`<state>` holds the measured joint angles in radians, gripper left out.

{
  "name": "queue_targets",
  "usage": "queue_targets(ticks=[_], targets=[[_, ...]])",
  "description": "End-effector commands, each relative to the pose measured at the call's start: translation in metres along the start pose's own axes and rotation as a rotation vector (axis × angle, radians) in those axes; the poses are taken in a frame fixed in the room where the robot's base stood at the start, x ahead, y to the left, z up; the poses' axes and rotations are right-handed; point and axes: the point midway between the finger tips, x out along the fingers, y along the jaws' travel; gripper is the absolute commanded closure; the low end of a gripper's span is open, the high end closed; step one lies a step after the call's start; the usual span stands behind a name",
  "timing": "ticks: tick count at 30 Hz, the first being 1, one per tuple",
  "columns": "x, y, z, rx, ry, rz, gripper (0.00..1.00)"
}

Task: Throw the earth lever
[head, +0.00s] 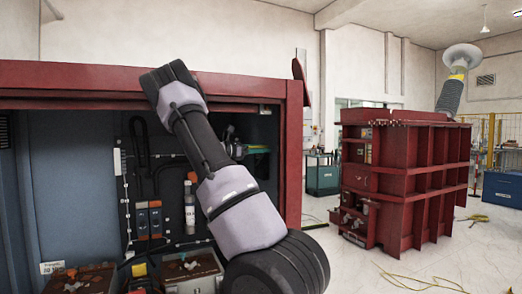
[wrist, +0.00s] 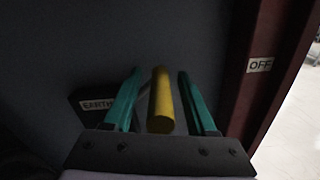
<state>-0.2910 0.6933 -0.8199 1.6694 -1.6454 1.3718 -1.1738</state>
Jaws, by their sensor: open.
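The yellow earth lever (wrist: 161,103) shows in the wrist view as a thick round bar with its end facing me. My gripper (wrist: 159,76) is open, with one green finger on each side of the lever. A narrow gap shows between the lever and each finger, so the jaws are around it without visible contact. An "EARTH" label (wrist: 97,104) is partly hidden behind the left finger. In the head view my arm reaches into the red-framed cabinet and hides most of my gripper; a small green and yellow patch shows at its end.
An "OFF" label (wrist: 260,65) is on the dark red cabinet post (wrist: 262,95), right of the lever. Trays (head: 192,268) stand low inside. A red transformer tank (head: 405,180) stands to the right across open floor.

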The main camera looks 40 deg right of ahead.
Motion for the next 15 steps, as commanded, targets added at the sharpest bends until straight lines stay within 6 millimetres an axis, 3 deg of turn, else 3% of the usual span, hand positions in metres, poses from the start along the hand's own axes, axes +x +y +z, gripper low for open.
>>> queue_targets(ticks=[1,2,6,15], targets=[[-0.0001,0.0,0.0001,0.0,0.0,0.0,0.43],[-0.0001,0.0,0.0001,0.0,0.0,0.0,0.51],[-0.0002,-0.0001,0.0001,0.0,0.0,0.0,1.0],[-0.0001,-0.0003,0.0001,0.0,0.0,-0.001,1.0]])
